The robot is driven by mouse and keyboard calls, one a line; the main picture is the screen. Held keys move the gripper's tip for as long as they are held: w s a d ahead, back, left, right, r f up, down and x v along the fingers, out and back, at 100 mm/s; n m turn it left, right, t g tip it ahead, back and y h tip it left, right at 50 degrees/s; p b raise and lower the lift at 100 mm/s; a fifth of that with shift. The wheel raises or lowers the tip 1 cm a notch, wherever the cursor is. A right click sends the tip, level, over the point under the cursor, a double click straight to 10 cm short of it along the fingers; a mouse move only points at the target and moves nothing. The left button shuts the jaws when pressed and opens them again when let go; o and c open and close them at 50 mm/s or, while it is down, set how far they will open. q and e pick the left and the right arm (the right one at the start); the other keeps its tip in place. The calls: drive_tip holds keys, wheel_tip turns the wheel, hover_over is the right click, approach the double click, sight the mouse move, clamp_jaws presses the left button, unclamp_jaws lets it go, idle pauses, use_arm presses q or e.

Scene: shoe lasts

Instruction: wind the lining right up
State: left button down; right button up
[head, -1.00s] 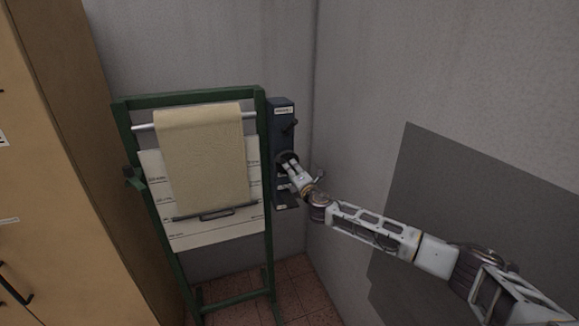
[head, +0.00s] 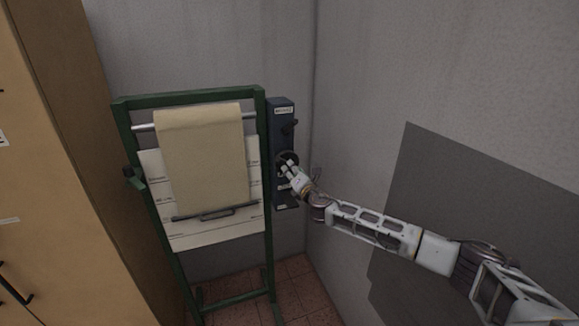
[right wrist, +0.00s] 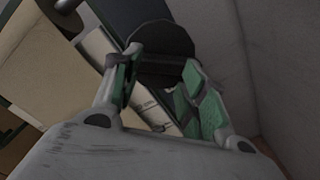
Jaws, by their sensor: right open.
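The lining (head: 205,160), a beige sheet, hangs from a metal roller bar (head: 144,127) in a green upright frame (head: 264,190). Its bottom edge has a grey bar with a dark handle (head: 216,213). A dark blue box (head: 281,112) with pale labels is fixed to the frame's right side. My right gripper (head: 287,164) is at a dark round knob on this box. In the right wrist view the knob (right wrist: 165,45) lies just beyond and between my open, green-padded fingers (right wrist: 162,78); I cannot tell whether they touch it. My left gripper is not in view.
A white printed sheet (head: 190,241) hangs behind the lining. A tan cabinet (head: 70,190) stands close on the left. Grey walls meet just right of the box, with a darker panel (head: 460,195) on the right wall. The tiled floor (head: 300,285) is clear below.

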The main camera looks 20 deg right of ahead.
drive_tip(key=shift+n, duration=1.1)
drive_tip(key=shift+n, duration=3)
drive_tip(key=shift+n, duration=3)
